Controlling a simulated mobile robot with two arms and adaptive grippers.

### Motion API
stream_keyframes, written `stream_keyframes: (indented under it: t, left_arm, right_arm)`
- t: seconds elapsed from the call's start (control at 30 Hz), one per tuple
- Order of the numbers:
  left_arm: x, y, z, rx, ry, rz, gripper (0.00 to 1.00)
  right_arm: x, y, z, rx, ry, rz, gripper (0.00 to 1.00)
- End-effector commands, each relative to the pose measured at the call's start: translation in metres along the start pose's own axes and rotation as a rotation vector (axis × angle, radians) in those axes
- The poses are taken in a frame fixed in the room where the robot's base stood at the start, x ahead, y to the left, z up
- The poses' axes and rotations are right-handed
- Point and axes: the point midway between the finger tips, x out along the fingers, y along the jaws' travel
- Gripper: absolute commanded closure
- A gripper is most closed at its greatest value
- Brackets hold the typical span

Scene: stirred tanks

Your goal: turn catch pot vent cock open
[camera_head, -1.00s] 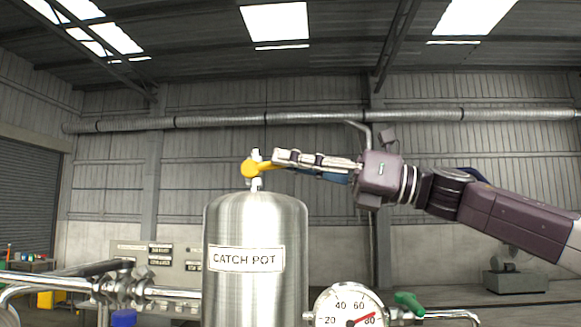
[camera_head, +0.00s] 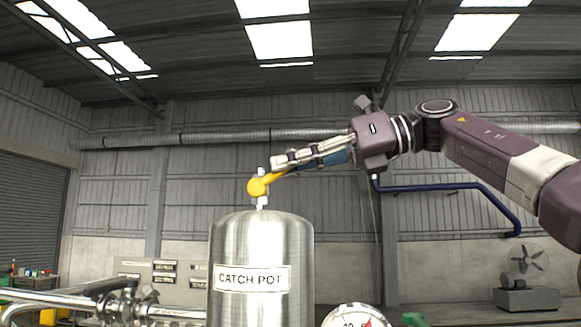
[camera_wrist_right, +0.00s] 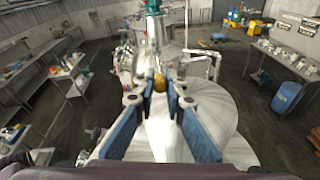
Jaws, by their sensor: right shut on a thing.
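The silver catch pot (camera_head: 262,250) bears a "CATCH POT" label and stands upright at centre in the head view. The vent cock on top has a yellow handle (camera_head: 259,187) on a small silver stem. The handle slants up to the right, to the tips of my right gripper (camera_head: 279,163). My right gripper is shut on the yellow handle, reaching in from the right. In the right wrist view the yellow piece (camera_wrist_right: 159,83) shows just beyond and between the blue-padded fingers of that gripper (camera_wrist_right: 160,100). My left gripper is in neither view.
A pressure gauge (camera_head: 352,317) and a green handle (camera_head: 413,319) sit low to the right of the pot. Silver pipework (camera_head: 125,303) runs at lower left. A fan (camera_head: 526,264) stands far right.

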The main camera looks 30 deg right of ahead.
Motion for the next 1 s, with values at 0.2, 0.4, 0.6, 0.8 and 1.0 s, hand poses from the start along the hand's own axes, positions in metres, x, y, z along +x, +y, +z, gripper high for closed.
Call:
stream_keyframes:
  t: [0.2,0.4,0.6,0.8,1.0]
  left_arm:
    - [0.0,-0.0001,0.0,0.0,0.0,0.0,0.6]
    - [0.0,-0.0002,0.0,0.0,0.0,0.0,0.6]
    - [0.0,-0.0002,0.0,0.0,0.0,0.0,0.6]
    - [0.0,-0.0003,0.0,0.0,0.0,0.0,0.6]
    - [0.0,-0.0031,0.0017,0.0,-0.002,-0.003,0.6]
  right_arm:
    - [0.001,0.0,0.0005,-0.001,0.015,-0.003,1.0]
    - [0.0008,0.0,0.0006,-0.001,0.016,-0.003,1.0]
    - [0.0007,0.0,0.0006,-0.001,0.015,-0.002,0.84]
    - [0.0006,0.0001,0.0007,-0.001,0.014,-0.002,0.71]
    - [-0.0005,0.0001,0.001,-0.001,0.013,-0.002,0.71]
